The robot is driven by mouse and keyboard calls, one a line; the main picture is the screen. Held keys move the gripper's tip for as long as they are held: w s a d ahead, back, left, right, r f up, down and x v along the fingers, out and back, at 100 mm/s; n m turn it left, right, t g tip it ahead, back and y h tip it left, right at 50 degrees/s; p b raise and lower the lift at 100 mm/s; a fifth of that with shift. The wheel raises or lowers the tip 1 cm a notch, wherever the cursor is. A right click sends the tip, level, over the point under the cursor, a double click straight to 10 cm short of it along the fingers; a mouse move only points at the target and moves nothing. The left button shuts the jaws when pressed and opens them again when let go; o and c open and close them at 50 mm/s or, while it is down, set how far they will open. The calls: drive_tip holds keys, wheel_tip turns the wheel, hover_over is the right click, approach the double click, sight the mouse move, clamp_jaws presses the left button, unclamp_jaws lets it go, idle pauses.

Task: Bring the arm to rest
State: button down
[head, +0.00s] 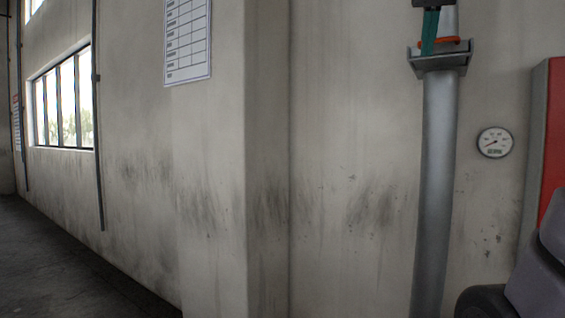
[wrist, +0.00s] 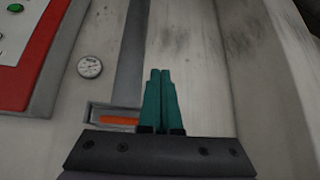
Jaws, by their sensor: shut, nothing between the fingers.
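My gripper has two teal fingers, seen close in the wrist view (wrist: 160,74), pressed together with nothing between them. In the head view my gripper (head: 428,50) hangs at the top edge, fingers pointing down, in front of a grey bracket (head: 440,63) on a pipe. The bracket also shows in the wrist view (wrist: 97,112), left of the fingers. An orange piece (head: 452,41) lies in the bracket and shows in the wrist view (wrist: 118,120). I cannot tell whether the fingers touch the bracket. Most of my arm is out of view.
A grey vertical pipe (head: 434,190) runs down the stained wall (head: 340,150). A round gauge (head: 495,142) and a red-fronted cabinet (head: 554,140) are to its right. A printed chart (head: 187,42) hangs at upper left. Open floor (head: 60,265) shows at lower left.

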drive_tip(key=s+a+f+y, duration=0.1)
drive_tip(key=s+a+f, duration=0.1)
drive_tip(key=f, duration=0.8)
drive_tip(key=s+a+f+y, duration=0.2)
drive_tip(key=s+a+f, duration=0.1)
drive_tip(key=f, duration=0.7)
drive_tip(key=s+a+f+y, duration=0.1)
drive_tip(key=s+a+f, duration=0.2)
drive_tip(key=f, duration=0.6)
drive_tip(key=shift+s+a+f, duration=0.2)
drive_tip(key=shift+s+f, duration=0.15)
drive_tip(key=shift+f, duration=0.05)
